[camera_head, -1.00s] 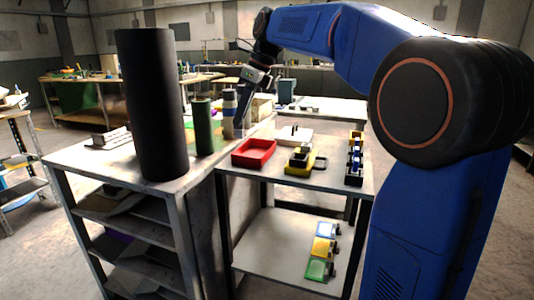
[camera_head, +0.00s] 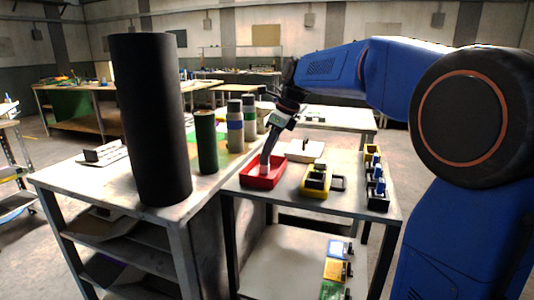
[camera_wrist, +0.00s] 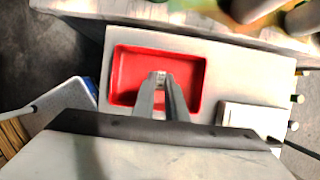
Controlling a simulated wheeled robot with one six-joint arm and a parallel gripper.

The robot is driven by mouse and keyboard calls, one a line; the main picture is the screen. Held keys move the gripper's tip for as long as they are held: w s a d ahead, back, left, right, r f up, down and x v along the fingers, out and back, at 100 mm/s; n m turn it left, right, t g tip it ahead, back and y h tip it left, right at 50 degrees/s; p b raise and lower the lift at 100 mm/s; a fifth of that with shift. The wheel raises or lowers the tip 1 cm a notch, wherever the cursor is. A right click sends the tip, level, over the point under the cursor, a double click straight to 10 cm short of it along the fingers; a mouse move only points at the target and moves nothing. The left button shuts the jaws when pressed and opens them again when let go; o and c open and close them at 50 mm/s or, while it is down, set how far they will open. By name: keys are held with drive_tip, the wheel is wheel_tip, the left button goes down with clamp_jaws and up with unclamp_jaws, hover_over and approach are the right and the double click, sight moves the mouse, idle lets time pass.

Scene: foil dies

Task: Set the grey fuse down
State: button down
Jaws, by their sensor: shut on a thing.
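My gripper (camera_head: 266,158) points down over the red tray (camera_head: 248,182) on the table. In the wrist view its two fingers (camera_wrist: 161,82) are closed on a small pale grey piece, the grey fuse (camera_wrist: 160,75). Only the fuse's end shows between the fingertips, with the red tray's floor (camera_wrist: 130,75) around it. The fingertips are inside the tray's outline. I cannot tell whether the fuse touches the tray floor.
Right of the red tray are a white box (camera_head: 303,151), a yellow tray (camera_head: 316,193) and a dark rack (camera_head: 378,200). On the left bench stand a tall black cylinder (camera_head: 150,120), a green cylinder (camera_head: 206,145) and grey banded cylinders (camera_head: 235,125).

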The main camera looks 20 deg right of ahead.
drive_tip(key=shift+f, duration=0.2)
drive_tip(key=c, duration=1.8)
unclamp_jaws()
drive_tip(key=v, duration=1.2)
drive_tip(key=s+f+n+t+h, duration=0.1)
drive_tip(key=s+f+n, duration=1.1)
drive_tip(key=s+f, duration=0.2)
drive_tip(key=s+d+f+n+t+h, duration=0.1)
drive_tip(key=s+f+n+h, duration=0.1)
drive_tip(key=s+f+n, duration=1.1)
drive_tip(key=s+f, duration=0.1)
drive_tip(key=s, duration=0.4)
drive_tip(key=shift+s+d+h, duration=0.3)
drive_tip(key=shift+s, duration=0.1)
drive_tip(key=shift+f, duration=0.1)
